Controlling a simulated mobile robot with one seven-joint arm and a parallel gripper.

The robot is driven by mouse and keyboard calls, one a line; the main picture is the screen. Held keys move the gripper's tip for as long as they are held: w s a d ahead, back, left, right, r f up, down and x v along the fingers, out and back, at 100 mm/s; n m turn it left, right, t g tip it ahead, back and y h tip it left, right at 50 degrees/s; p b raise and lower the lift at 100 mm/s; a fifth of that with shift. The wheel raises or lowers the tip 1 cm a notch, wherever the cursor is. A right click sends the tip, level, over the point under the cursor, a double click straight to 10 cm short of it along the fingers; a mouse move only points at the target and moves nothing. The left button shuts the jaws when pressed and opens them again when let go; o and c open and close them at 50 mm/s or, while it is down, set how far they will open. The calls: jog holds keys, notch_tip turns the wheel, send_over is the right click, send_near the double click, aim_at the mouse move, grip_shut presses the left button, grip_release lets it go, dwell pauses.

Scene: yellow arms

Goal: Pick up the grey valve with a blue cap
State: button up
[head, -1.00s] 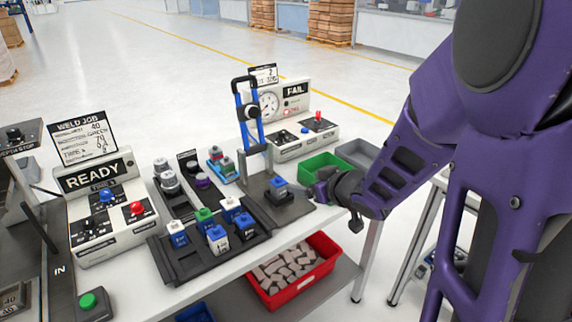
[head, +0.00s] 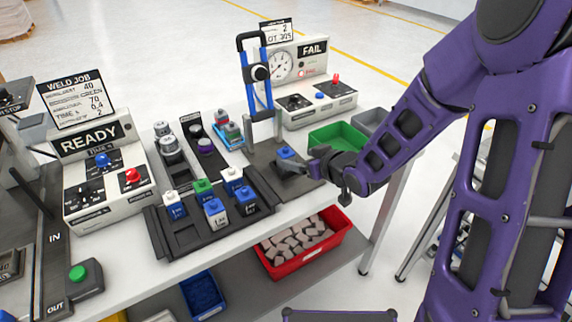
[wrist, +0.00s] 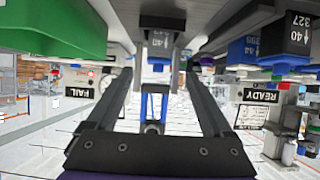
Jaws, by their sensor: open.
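The grey valve with a blue cap (head: 285,153) sits on the dark plate of the test stand, below the blue clamp frame. My gripper (head: 299,168) is beside it on its right and partly hides its grey body in the head view. In the wrist view, which is upside down, the valve (wrist: 160,41) shows between the tips of my gripper (wrist: 162,58). The fingers are open, with a gap on each side of the valve. I cannot tell whether either finger touches it.
The blue clamp frame (head: 257,80) stands just behind the valve. A black tray (head: 182,238) of several capped blocks is at its left. A green bin (head: 338,137) lies behind my gripper.

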aim_at(287, 153)
jog(key=x, duration=0.8)
jog(key=shift+w+a, duration=0.15)
jog(key=shift+w, duration=0.2)
grip_shut()
